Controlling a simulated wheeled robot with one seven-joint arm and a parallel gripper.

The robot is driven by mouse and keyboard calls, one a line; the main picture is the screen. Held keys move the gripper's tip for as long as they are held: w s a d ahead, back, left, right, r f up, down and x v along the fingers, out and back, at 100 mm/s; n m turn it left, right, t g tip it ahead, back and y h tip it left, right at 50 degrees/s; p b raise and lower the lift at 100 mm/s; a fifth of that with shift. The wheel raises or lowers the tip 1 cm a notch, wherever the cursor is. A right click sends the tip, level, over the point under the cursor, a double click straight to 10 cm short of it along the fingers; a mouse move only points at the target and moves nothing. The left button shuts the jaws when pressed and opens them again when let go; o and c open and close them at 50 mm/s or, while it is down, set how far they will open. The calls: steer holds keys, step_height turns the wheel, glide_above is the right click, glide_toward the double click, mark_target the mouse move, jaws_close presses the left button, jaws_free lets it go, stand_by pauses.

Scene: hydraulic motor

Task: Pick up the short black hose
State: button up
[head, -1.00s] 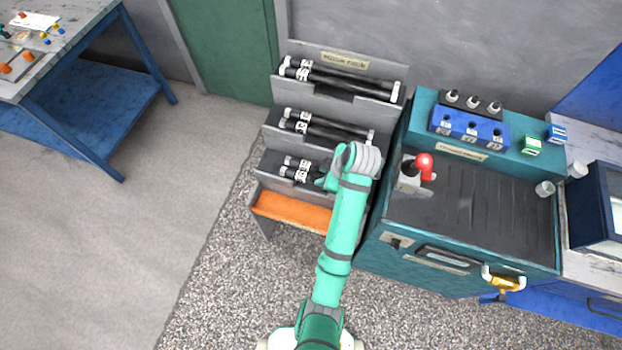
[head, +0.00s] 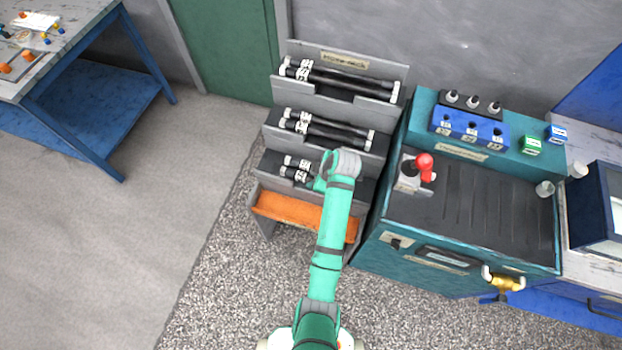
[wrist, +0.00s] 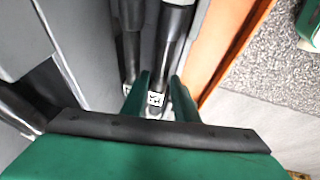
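Longer black hoses lie on the middle tier (head: 326,130) and top tier (head: 340,79). An orange ledge (head: 285,209) fronts the rack below. A teal bench (head: 470,205) with a red-knobbed lever (head: 425,166) stands close on the right. The floor at left is clear.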

steer(key=shift+f, duration=0.15)
jaws_close()
